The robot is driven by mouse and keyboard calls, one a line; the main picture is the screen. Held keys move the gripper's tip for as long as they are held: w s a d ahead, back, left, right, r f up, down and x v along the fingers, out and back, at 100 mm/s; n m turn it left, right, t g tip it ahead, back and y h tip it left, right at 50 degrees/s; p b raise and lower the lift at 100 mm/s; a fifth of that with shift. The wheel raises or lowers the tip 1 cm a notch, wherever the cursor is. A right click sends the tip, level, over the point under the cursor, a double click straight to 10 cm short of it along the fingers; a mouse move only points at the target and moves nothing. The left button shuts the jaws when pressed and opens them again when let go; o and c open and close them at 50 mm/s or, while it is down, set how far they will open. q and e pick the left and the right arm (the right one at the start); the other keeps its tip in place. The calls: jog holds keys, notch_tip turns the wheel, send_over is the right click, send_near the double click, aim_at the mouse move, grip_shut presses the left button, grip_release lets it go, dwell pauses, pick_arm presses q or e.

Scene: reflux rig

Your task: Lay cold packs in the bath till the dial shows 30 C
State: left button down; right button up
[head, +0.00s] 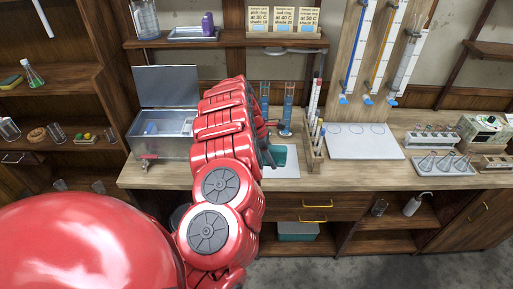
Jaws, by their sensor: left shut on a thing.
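An open metal box (178,146), which looks like the bath, stands on the left of the bench with its lid raised. A blue piece (152,127) shows inside it, and a red tap sits low on its front. My left arm crosses the middle of the view and hides the box's right end. My left gripper (268,147) is beyond the forearm, mostly hidden, right of the box. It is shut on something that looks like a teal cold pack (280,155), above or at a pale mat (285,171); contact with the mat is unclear. My right gripper is out of view. I cannot read a bath dial.
Cylinders with blue liquid (288,108) and a wooden tube rack (313,150) stand close right of the gripper. A white board (362,142), glassware tray (444,167) and small instrument (485,130) are farther right. Temperature cards (284,19) stand on the shelf above.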

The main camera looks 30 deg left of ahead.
pick_arm(q)
jog(key=s+d+r+m+g+y, duration=0.1)
jog(key=s+d+m+g+y, duration=0.1)
jog(key=d+m, duration=0.9)
jog(key=s+d+r+m+g+y, duration=0.1)
jog(key=s+d+r+m+g, duration=0.1)
jog(key=d+m, duration=1)
jog(key=s+g, duration=0.1)
jog(key=g, duration=0.1)
jog(key=shift+s+g+y, duration=0.3)
jog(key=shift+y, duration=0.1)
